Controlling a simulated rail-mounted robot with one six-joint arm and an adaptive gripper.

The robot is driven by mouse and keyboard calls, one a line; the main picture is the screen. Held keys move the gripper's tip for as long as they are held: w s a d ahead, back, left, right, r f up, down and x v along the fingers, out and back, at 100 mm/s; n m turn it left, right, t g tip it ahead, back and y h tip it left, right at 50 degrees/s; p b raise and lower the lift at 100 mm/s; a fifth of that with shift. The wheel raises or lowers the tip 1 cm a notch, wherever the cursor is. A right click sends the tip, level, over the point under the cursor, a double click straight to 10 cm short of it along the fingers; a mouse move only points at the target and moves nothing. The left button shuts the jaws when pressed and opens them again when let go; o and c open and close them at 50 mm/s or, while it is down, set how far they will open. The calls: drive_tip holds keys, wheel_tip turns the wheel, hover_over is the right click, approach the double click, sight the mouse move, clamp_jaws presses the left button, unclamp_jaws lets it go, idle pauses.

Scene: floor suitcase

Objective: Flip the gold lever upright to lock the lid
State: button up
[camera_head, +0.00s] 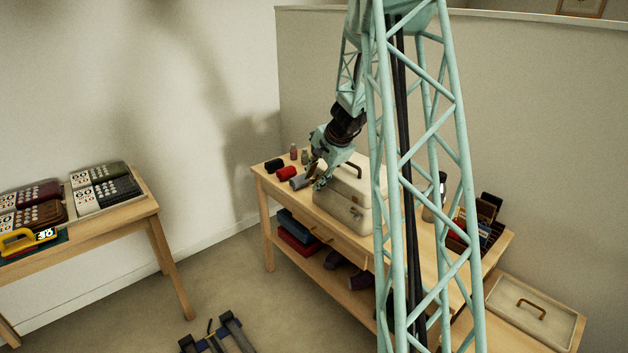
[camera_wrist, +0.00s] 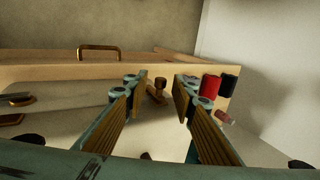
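A small brown-gold lever (camera_wrist: 155,92) shows between the fingertips, tilted, with no visible contact. A second small dark-gold knob (camera_wrist: 146,156) lies lower in that view. A latch (camera_head: 356,212) shows on the case front. The arm hides the lever in the head view.
A silver cylinder (camera_head: 435,196) and a dark organiser (camera_head: 482,222) stand to the right. A drawer handle (camera_wrist: 98,48) shows in the wrist view.

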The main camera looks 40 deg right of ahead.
drive_tip(key=shift+r, duration=0.2)
drive_tip(key=v, duration=1.1)
drive_tip(key=shift+s+r, duration=0.25)
drive_tip(key=shift+s, duration=0.05)
idle(0.6)
drive_tip(key=s+a+r+n+y, duration=0.1)
drive_tip(key=s+a+r+n, duration=0.3)
drive_tip(key=a, duration=0.8)
drive_tip(key=s+a+r+n+g, duration=0.15)
drive_tip(key=s+a+r, duration=0.25)
drive_tip(key=a+r, duration=0.55)
drive_tip(key=s+a+r+n+y, duration=0.15)
drive_tip(key=s+a+n, duration=0.25)
drive_tip(key=a, duration=1)
drive_tip(key=s+a+r+n, duration=0.2)
drive_tip(key=s+a, duration=0.3)
drive_tip(key=s, duration=0.2)
drive_tip(key=s+a+r+n, duration=0.2)
drive_tip(key=s+a+n, duration=0.1)
drive_tip(key=s+a, duration=0.3)
drive_tip(key=s+a+f+n+h, duration=0.1)
drive_tip(key=s+n, duration=0.3)
drive_tip(key=s, duration=1.2)
drive_tip(key=shift+s+a+h, duration=0.4)
drive_tip(key=shift+h, duration=0.15)
